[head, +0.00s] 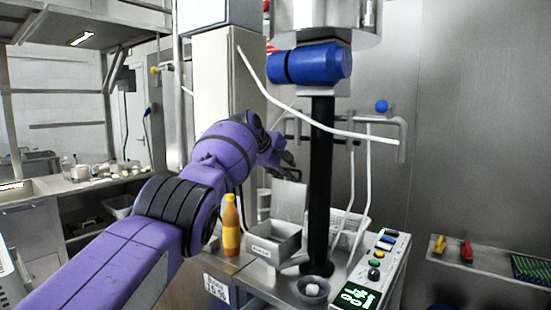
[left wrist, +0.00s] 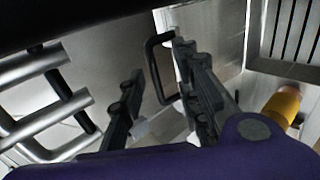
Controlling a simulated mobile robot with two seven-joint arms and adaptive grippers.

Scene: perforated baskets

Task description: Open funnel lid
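In the head view, a small open-topped metal box (head: 276,240) with a label stands on the machine top. A flat metal plate, which looks like the funnel lid (head: 290,200), stands upright at its back. My left gripper (head: 284,158) is just above the plate's top edge. In the left wrist view, the two dark fingers of my left gripper (left wrist: 160,105) are apart. A black bar handle (left wrist: 153,68) on a pale metal surface lies close to the right finger. I cannot tell if they touch. My right gripper is not in view.
An orange bottle (head: 231,228) stands left of the box and also shows in the left wrist view (left wrist: 284,104). A black column (head: 319,180) rises right of the box. A button panel (head: 376,262) and a small bowl (head: 312,290) are at the front right.

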